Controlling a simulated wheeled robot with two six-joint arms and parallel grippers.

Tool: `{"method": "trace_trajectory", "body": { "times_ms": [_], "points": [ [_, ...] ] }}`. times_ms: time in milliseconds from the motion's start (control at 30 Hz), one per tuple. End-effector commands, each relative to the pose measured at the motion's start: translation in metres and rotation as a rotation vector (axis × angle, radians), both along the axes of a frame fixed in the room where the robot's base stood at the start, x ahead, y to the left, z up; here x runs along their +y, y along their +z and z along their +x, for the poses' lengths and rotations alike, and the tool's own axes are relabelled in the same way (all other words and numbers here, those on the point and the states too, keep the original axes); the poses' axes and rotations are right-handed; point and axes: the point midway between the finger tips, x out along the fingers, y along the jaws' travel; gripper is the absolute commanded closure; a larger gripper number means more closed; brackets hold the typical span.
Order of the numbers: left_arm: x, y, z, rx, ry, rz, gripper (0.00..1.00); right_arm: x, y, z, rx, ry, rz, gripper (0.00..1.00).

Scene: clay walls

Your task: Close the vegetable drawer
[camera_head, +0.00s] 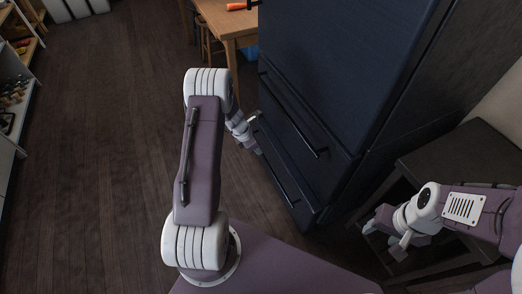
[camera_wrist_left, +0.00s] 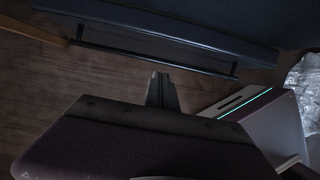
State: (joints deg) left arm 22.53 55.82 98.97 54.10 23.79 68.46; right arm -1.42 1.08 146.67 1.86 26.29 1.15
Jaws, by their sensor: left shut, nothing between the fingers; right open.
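The dark blue fridge (camera_head: 345,60) stands right of centre, with an upper drawer front (camera_head: 300,140) and a lower drawer front (camera_head: 283,178), each with a long dark bar handle. Both look nearly flush; I cannot tell which is the vegetable drawer or how far it is open. My left gripper (camera_head: 257,150) is shut and empty beside the lower drawer's front. In the left wrist view, its closed fingers (camera_wrist_left: 161,90) point at a drawer handle (camera_wrist_left: 155,58), with a visible gap in the picture. My right gripper (camera_head: 384,238) is open and empty at the lower right.
A dark side table (camera_head: 470,155) stands right of the fridge, near my right arm. A wooden table (camera_head: 235,20) is behind the fridge's left side. Shelves (camera_head: 12,90) line the left edge. The wooden floor (camera_head: 100,150) between is clear.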

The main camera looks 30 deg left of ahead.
Motion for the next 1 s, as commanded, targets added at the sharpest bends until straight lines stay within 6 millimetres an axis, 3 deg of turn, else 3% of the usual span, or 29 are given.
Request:
{"method": "trace_trajectory", "body": {
  "times_ms": [167, 267, 333, 400, 467, 567, 700, 833, 1000],
  "points": [
    [-0.002, 0.001, -0.001, -0.009, -0.047, 0.006, 1.00, 0.000, 0.000, 0.000, 0.000, 0.000, 0.000, 0.46],
    [-0.034, 0.010, -0.008, -0.046, -0.247, -0.078, 1.00, 0.000, 0.000, 0.000, 0.000, 0.000, 0.000, 0.46],
    [-0.074, 0.025, -0.015, -0.124, -0.433, -0.218, 1.00, 0.000, -0.001, 0.000, 0.000, 0.000, 0.000, 0.46],
    [-0.102, 0.022, -0.026, -0.241, -0.555, -0.390, 1.00, 0.000, -0.018, 0.000, 0.000, 0.000, 0.000, 0.46],
    [-0.110, 0.015, -0.032, -0.383, -0.587, -0.530, 1.00, 0.000, -0.038, 0.000, 0.000, 0.000, 0.000, 0.46],
    [-0.085, -0.010, -0.037, -0.693, -0.486, -0.702, 1.00, 0.000, -0.086, 0.000, 0.000, 0.000, 0.000, 0.46],
    [-0.022, -0.063, -0.051, -0.911, -0.197, -0.763, 1.00, 0.000, -0.132, 0.000, 0.001, 0.000, 0.000, 0.46],
    [0.009, -0.108, -0.071, -0.919, -0.037, -0.761, 1.00, 0.000, -0.153, 0.000, 0.001, 0.000, 0.000, 0.46],
    [0.022, -0.111, -0.077, -0.928, 0.005, -0.750, 1.00, 0.000, -0.153, 0.000, 0.000, 0.000, 0.000, 0.46]
  ]
}}
